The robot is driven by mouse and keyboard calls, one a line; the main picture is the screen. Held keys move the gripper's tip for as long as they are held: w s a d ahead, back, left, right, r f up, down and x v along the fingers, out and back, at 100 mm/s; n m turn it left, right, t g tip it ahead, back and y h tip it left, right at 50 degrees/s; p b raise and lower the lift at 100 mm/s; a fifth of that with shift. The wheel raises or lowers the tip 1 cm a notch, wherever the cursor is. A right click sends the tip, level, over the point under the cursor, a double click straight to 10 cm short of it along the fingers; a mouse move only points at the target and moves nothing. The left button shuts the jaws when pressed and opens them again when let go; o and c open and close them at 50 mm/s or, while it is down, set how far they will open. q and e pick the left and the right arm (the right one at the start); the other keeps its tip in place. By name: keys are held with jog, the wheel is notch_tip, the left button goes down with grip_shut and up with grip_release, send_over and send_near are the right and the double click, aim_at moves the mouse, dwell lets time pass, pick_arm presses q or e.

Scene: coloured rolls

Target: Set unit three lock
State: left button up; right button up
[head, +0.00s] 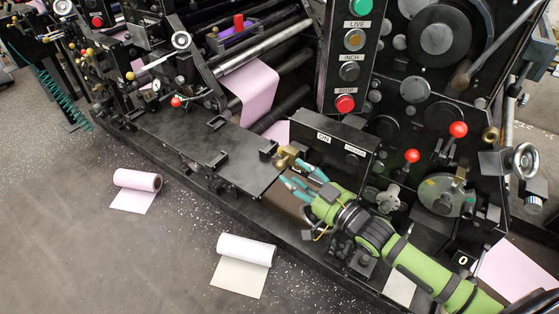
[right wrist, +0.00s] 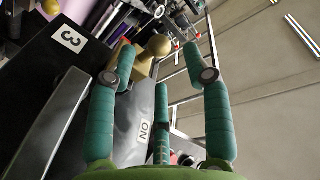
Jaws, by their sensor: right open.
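A brass lock piece with a rounded knob (head: 285,158) sits at the right end of the long black ledge in the head view. In the right wrist view its round knob (right wrist: 158,45) shows just beyond and between the fingertips, with a brass block to its left. A white label with a "3" (right wrist: 68,38) is on the dark surface beside it. My right gripper (head: 298,173) has green arm links and teal fingers spread apart. It is open and empty, close to the knob; contact cannot be told. The fingers (right wrist: 160,72) also show in the right wrist view. My left gripper is out of view.
A black box with an "ON" label (head: 323,138) stands just behind my right gripper. Red-knobbed levers (head: 458,129) rise at the right. A pink roll (head: 138,180) and a white roll (head: 245,250) lie on the floor, which is otherwise open at lower left.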

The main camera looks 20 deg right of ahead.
aim_at(281, 166)
jog(key=x, duration=0.5)
jog(key=shift+w+a+f+p, duration=0.1)
jog(key=shift+w+p, duration=0.1)
jog(key=shift+p, duration=0.2)
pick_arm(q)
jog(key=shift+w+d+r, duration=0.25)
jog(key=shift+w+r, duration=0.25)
pick_arm(e)
jog(key=shift+w+a, duration=0.1)
jog(key=shift+w, duration=0.1)
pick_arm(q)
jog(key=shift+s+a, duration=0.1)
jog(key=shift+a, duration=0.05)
pick_arm(e)
grip_shut()
